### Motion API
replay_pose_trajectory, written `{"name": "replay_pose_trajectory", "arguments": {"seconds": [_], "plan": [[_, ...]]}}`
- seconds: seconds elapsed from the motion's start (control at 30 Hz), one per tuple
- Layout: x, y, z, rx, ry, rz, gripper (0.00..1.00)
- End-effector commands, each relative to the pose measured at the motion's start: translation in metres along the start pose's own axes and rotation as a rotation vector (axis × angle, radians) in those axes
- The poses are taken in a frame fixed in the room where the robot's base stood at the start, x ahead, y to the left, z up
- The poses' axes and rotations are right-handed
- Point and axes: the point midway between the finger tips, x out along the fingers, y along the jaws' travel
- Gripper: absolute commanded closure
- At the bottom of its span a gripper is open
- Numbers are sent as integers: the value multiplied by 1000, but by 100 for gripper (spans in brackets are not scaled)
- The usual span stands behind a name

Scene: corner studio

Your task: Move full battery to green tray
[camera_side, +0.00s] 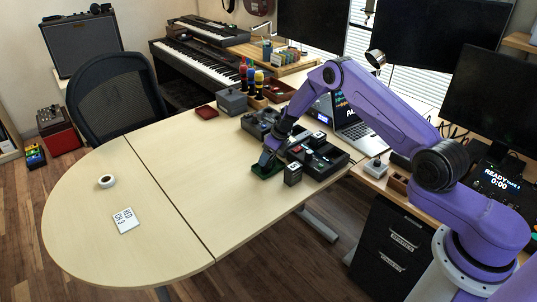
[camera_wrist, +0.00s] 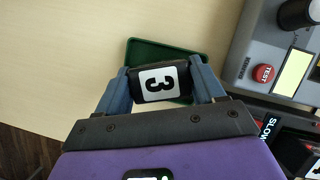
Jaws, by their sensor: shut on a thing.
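My gripper (camera_wrist: 160,74) is shut on a black battery (camera_wrist: 142,92) with a white label reading 3. In the wrist view the battery lies between the two blue-grey fingers, over the green tray (camera_wrist: 137,52). Its near side hides part of the tray. In the side view the green tray (camera_side: 258,172) lies on the table, with my gripper (camera_side: 267,156) pointing down right over it. I cannot tell whether the battery touches the tray floor.
A grey tester (camera_wrist: 243,68) with a red TEST button is close on the right in the wrist view. A dark unit marked SLOW (camera_wrist: 272,127) is below it. A laptop (camera_side: 350,127) stands behind. A tape roll (camera_side: 107,181) and a card (camera_side: 125,220) lie on the otherwise clear left table.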

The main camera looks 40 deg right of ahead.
Motion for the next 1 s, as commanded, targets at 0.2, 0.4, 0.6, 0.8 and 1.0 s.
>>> {"name": "replay_pose_trajectory", "arguments": {"seconds": [0.2, 0.4, 0.6, 0.8, 1.0], "plan": [[0, -1, 1, 0, -3, -2, 74], [3, 0, -1, 0, -1, -1, 19], [3, 0, -1, 0, -1, -1, 6], [0, 0, 0, 0, -1, -1, 6], [-19, -1, 1, 1, -2, -1, 6]]}}
